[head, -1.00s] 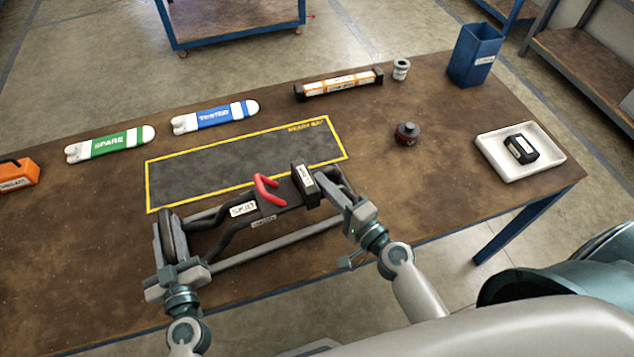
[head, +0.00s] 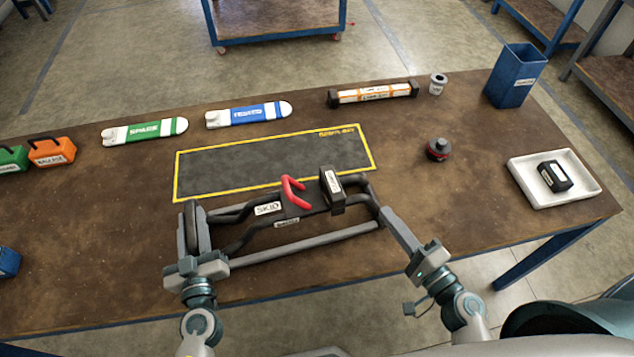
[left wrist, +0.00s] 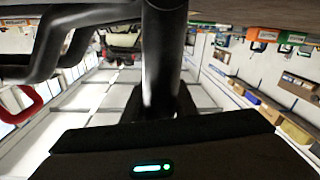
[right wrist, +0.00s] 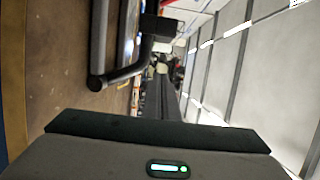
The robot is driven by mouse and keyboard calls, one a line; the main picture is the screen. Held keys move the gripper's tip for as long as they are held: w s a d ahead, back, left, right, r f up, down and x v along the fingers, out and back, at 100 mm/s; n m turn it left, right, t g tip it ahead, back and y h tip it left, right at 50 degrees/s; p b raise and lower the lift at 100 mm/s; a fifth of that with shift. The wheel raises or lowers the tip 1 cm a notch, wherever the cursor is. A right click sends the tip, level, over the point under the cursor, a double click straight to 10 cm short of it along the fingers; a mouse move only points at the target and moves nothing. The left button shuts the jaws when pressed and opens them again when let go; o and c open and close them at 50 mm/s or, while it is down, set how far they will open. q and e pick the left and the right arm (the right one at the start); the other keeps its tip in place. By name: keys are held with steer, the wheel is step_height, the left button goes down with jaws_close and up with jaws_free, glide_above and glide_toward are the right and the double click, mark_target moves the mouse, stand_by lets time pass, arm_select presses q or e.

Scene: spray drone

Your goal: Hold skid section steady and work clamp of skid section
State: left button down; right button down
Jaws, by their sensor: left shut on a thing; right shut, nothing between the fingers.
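The skid section (head: 268,208) is a dark tubular frame with a SKID label, lying at the table's front. A red clamp lever (head: 293,190) stands up from its middle, beside a black block with a white label (head: 331,188). The lever also shows in the left wrist view (left wrist: 34,106). My left gripper (head: 190,238) is shut on the dark tube at the skid's left end. My right gripper (head: 390,222) is shut and empty beside the skid's right end. In the right wrist view the tube end (right wrist: 97,82) lies beside the fingers, not between them.
A yellow-edged dark mat (head: 270,165) lies empty behind the skid. Green (head: 145,131) and blue (head: 248,115) labelled pieces, an orange-striped bar (head: 375,93), a dark round knob (head: 438,149), a white tray (head: 520,168) and a blue bin (head: 515,75) stand around it.

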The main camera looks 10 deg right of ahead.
stand_by(0.4)
arm_select(q)
steer(key=c, duration=1.4)
jaws_free()
steer(key=shift+o, duration=0.2)
steer(key=s, duration=1.2)
steer(key=shift+d, duration=0.45)
